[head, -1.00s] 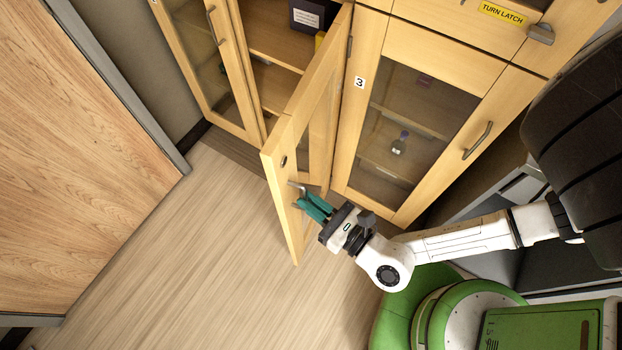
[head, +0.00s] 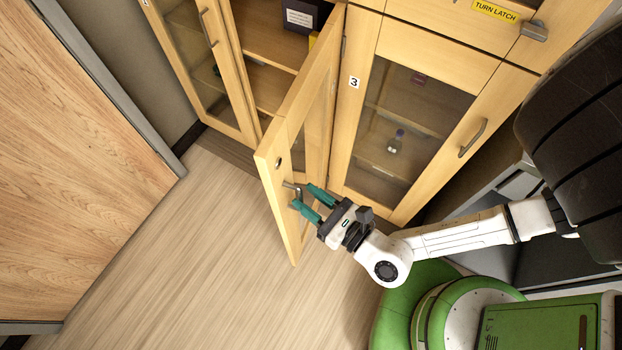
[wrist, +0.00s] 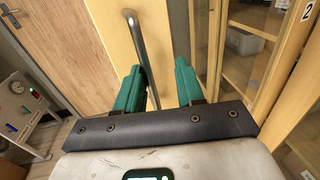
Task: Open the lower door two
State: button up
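A wooden, glass-paned lower door (head: 270,178) stands swung well out from the cabinet, with shelves showing behind it. I take it as door two; a "2" label (wrist: 307,13) shows on wood at the wrist view's top right. The door's grey bar handle (head: 291,186) is near its free edge. My gripper (head: 306,197) is open at the handle, its teal fingers spread apart. In the wrist view the handle (wrist: 135,45) runs down beside the left finger of my gripper (wrist: 160,75). I cannot tell whether they touch.
Closed door three (head: 352,140) is right of the open door. Another glass door (head: 215,70) is at the left. A dark box (head: 303,16) sits on a shelf inside. Bare floor (head: 210,250) lies left of the open door. A large wooden panel (head: 75,190) stands further left.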

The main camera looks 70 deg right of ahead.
jog(key=shift+a, duration=0.1)
jog(key=b+v, duration=0.2)
jog(key=v, duration=0.8)
jog(key=shift+s, duration=0.35)
jog(key=shift+s+a, duration=0.1)
dwell(0.4)
